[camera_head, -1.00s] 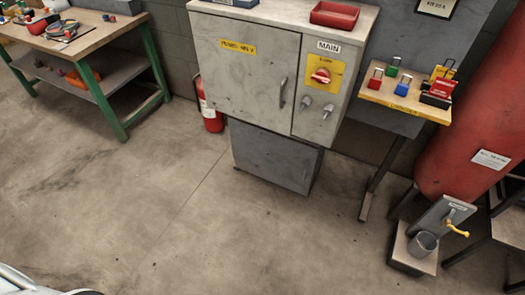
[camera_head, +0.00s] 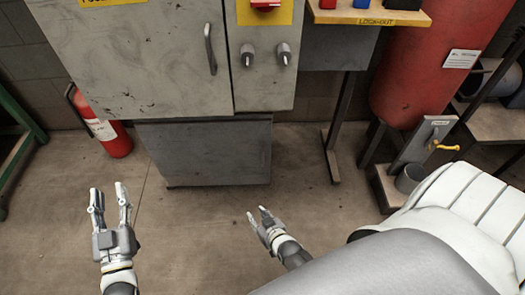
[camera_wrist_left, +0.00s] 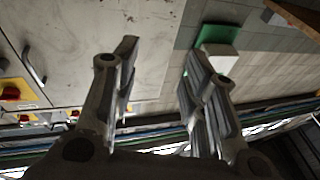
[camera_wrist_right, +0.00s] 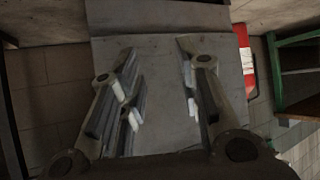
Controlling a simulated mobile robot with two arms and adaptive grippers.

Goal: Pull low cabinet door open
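The low cabinet (camera_head: 207,152) is a dull grey box under the large grey cabinet (camera_head: 150,60). Its front door is shut, and I make out no handle on it in the head view. My right gripper (camera_head: 257,213) is open and empty, in front of the low cabinet's right side and apart from it. In the right wrist view the grey low door (camera_wrist_right: 168,85) lies between and beyond the spread fingers. My left gripper (camera_head: 109,191) is open and empty, left of the low cabinet. In the left wrist view it faces the large cabinet (camera_wrist_left: 75,40).
A red fire extinguisher (camera_head: 107,128) stands left of the low cabinet. The floor before the low cabinet is clear.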

